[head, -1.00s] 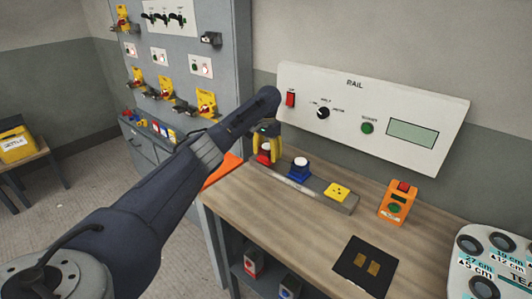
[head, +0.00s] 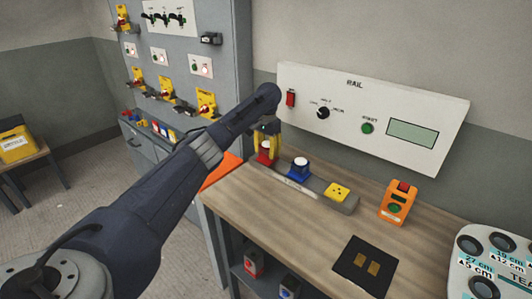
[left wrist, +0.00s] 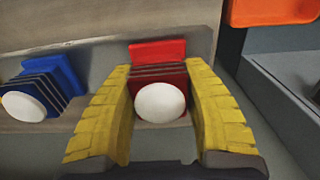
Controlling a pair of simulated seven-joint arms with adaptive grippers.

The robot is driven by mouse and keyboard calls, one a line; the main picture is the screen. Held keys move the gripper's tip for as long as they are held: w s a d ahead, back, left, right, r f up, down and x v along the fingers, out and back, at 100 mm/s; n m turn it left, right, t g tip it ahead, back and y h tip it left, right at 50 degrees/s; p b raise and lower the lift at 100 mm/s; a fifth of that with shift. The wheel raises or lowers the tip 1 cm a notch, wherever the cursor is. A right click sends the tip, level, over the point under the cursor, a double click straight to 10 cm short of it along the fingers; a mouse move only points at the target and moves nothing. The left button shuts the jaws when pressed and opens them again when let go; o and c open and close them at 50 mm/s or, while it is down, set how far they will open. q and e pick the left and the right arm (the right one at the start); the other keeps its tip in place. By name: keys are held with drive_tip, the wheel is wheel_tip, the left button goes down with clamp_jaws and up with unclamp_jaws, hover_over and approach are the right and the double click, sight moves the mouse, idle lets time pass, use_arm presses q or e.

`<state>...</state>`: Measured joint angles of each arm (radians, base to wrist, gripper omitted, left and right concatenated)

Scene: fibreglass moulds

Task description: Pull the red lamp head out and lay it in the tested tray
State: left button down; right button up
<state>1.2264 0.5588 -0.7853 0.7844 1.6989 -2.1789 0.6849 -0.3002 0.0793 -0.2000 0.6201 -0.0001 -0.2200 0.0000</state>
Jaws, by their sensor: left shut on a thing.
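The red lamp head (head: 265,156) is at the left end of a grey rail strip (head: 325,194) on the wooden bench. In the left wrist view, the lamp head (left wrist: 160,84) shows a ribbed red body and a round white face. My left gripper (head: 266,146) reaches down over it, its yellow fingers on both sides; in the left wrist view the gripper (left wrist: 163,110) is shut on it. The lamp head appears still at its red base. A white tray (head: 455,264) with round wells and partly cut-off "TE" lettering is at the right edge. My right gripper is not in view.
A blue lamp (head: 299,168) and a yellow socket (head: 339,191) share the strip. An orange box (head: 398,202) and a black pad (head: 365,266) lie to the right. The white RAIL panel (head: 375,115) stands behind. The bench front is clear.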

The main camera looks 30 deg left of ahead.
sight(267, 142)
use_arm(q)
drive_tip(key=shift+r, duration=2.35)
drive_tip(key=shift+r, duration=0.15)
